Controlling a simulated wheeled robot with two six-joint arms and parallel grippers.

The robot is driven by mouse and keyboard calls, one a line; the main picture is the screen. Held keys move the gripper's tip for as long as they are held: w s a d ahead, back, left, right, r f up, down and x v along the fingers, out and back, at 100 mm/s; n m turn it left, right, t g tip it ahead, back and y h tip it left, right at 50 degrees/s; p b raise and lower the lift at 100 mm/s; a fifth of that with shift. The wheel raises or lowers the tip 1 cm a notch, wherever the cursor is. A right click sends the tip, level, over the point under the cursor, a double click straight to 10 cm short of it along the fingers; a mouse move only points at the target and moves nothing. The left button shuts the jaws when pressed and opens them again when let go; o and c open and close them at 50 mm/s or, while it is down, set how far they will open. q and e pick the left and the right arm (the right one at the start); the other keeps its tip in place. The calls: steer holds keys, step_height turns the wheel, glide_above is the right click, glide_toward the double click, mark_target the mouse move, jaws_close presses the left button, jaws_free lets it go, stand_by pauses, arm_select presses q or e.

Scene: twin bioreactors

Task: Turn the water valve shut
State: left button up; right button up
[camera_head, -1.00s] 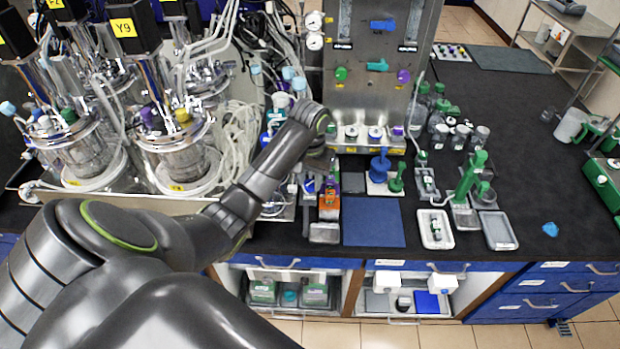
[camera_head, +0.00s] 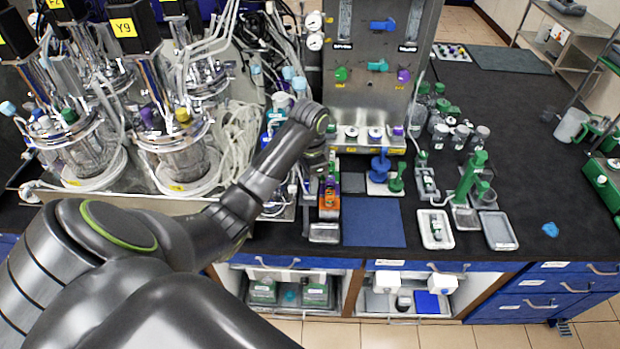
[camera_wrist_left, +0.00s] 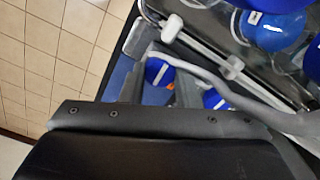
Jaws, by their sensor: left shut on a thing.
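My left gripper shows in the left wrist view (camera_wrist_left: 187,92), above the dark wrist housing. It is shut, with blue round parts (camera_wrist_left: 158,72) at its grey fingers. I cannot tell for sure whether these belong to the water valve. In the head view my left arm reaches to the bench beside the reactors, and its fingertips are mostly hidden behind the wrist. The metal panel carries a blue lever valve (camera_head: 383,25) and a teal lever valve (camera_head: 377,66), both roughly level and apart from my arm. No label names the water valve clearly. My right gripper is not in view.
Glass bioreactors (camera_head: 178,155) with tubing crowd the left of my arm. An orange-labelled bottle (camera_head: 329,202) stands close to the wrist. A blue mat (camera_head: 373,222) lies in front of the panel. Green and grey labware fills the right; the far right bench is clearer.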

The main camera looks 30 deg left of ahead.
arm_select(q)
steer(key=shift+m, duration=0.3)
stand_by(0.4)
steer(key=o, duration=1)
steer(key=shift+c, duration=0.2)
steer(key=shift+w, duration=0.1)
